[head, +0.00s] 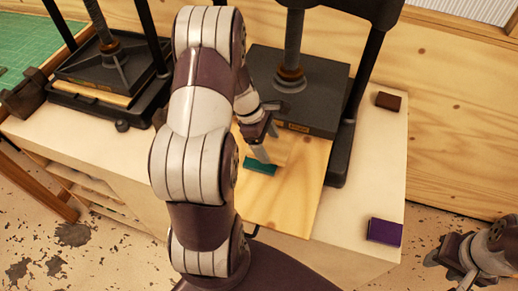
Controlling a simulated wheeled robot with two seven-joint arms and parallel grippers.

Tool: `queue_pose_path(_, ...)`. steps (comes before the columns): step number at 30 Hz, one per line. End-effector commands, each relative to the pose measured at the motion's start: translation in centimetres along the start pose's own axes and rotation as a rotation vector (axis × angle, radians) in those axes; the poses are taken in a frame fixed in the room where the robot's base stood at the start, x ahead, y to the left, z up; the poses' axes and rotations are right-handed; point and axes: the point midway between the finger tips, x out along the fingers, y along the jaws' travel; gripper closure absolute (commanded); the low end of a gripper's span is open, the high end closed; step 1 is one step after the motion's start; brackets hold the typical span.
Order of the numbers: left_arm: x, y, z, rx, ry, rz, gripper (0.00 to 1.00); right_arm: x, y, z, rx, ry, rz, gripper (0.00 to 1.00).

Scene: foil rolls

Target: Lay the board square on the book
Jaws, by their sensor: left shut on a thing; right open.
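My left gripper (261,153) comes down over the light wooden panel (290,190) at the front of the right-hand press. It is shut, with a small flat teal piece (261,168) at its fingertips. I cannot tell whether this piece is the board or the book, or whether it touches the panel. A purple book-like block (385,232) lies at the table's front right corner. A smaller brown block (388,101) lies at the back right. My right gripper (450,270) is open and empty at the lower right, beyond the table edge.
The right-hand press has a dark plate (315,85), a screw and dark posts close behind my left gripper. A second press (110,75) stands at the left. A green cutting mat (25,45) is at the far left. The table strip (375,165) between the two blocks is clear.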

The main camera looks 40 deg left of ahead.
Motion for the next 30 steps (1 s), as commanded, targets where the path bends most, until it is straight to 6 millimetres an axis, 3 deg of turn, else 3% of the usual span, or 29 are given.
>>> queue_pose_path(5,0.5,-0.4,-2.3,0.0,-0.001,-0.001,0.49,-0.8,0.0,-0.1,0.0,0.0,0.0,0.57)
queue_pose_path(9,2.8,-0.5,-3.3,0.0,-0.001,-0.003,0.49,-1.5,0.0,-0.2,0.0,0.0,0.0,0.57)
queue_pose_path(13,4.0,-0.4,-3.8,0.002,0.0,0.0,0.49,-1.6,0.0,-0.2,0.0,0.0,0.0,0.57)
queue_pose_path(22,4.5,-0.4,-4.0,0.003,0.001,0.001,0.49,-1.2,0.0,-0.1,0.0,0.0,0.0,0.57)
queue_pose_path(23,4.4,-0.4,-3.9,0.003,0.001,0.001,0.11,-1.3,0.0,-0.1,0.0,0.0,0.0,0.57)
queue_pose_path(24,4.3,-0.4,-3.9,0.003,0.001,0.001,0.0,-1.4,0.0,-0.1,0.0,0.0,0.0,0.57)
queue_pose_path(30,4.2,-0.4,-3.9,0.003,0.001,0.001,0.0,-1.4,0.0,-0.2,0.0,0.0,0.0,0.57)
